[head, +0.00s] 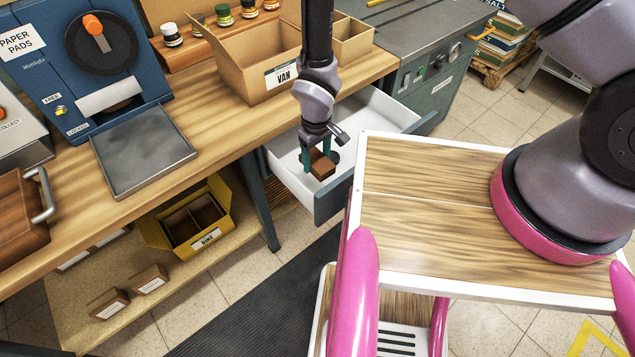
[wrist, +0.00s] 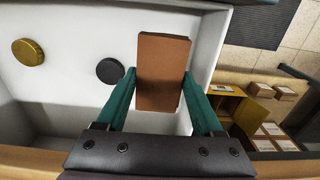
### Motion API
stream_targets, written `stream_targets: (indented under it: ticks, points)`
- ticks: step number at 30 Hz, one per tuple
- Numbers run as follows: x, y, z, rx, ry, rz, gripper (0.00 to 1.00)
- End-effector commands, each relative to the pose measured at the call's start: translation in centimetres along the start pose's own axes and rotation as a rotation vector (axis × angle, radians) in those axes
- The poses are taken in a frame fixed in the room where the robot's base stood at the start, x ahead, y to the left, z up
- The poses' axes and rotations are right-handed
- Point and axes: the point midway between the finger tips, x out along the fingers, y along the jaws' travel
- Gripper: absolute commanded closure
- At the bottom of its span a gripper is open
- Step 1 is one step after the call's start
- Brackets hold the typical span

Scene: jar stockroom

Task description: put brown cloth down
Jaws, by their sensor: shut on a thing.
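The brown cloth (head: 322,165) looks like a small folded block and is held between the teal fingers of my gripper (head: 317,156). In the wrist view the cloth (wrist: 162,72) sits upright between the two fingertips of my gripper (wrist: 160,88). Both are over an open white drawer (head: 290,165) under the bench. I cannot tell whether the cloth touches the drawer floor. The drawer also shows in the wrist view (wrist: 70,75), with a black round lid (wrist: 110,71) and a gold round lid (wrist: 28,52) lying in it, left of the cloth.
A cardboard box marked VAN (head: 250,75) stands on the bench above the drawer. A yellow divided box (head: 160,235) and small cartons (head: 108,304) sit on the low shelf. My wood-topped base is just right of the drawer. The drawer floor around the lids is clear.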

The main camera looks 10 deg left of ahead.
Motion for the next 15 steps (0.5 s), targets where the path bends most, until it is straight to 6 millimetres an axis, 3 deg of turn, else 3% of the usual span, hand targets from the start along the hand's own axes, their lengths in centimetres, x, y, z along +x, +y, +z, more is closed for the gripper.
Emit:
stream_targets:
  ticks: [4, 15]
  points:
    - [3.0, 0.0, 0.1, -0.001, -0.003, 0.000, 1.00]
    - [6.8, 0.0, 0.1, 0.000, -0.003, 0.000, 1.00]
